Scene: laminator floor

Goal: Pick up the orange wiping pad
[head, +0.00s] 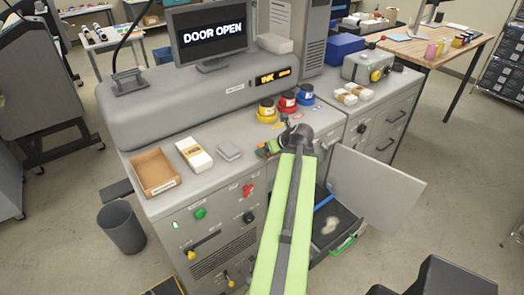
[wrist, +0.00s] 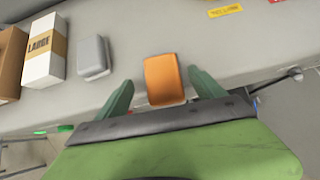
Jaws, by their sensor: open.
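The orange wiping pad (wrist: 164,80) lies on the grey machine top in the wrist view, near the front edge. My gripper (wrist: 160,88) is open, with one green finger to the left of the pad and one to the right. The fingers look apart from the pad, and I cannot tell their height above the top. In the head view the pad (head: 271,146) is mostly hidden by my gripper (head: 268,150) and arm.
A grey pad (head: 229,151), a white and tan box (head: 194,154) and a brown tray (head: 154,172) sit to the left. Yellow (head: 266,111), red (head: 288,103) and blue (head: 306,95) pots stand behind. A cabinet door (head: 376,185) hangs open at front right.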

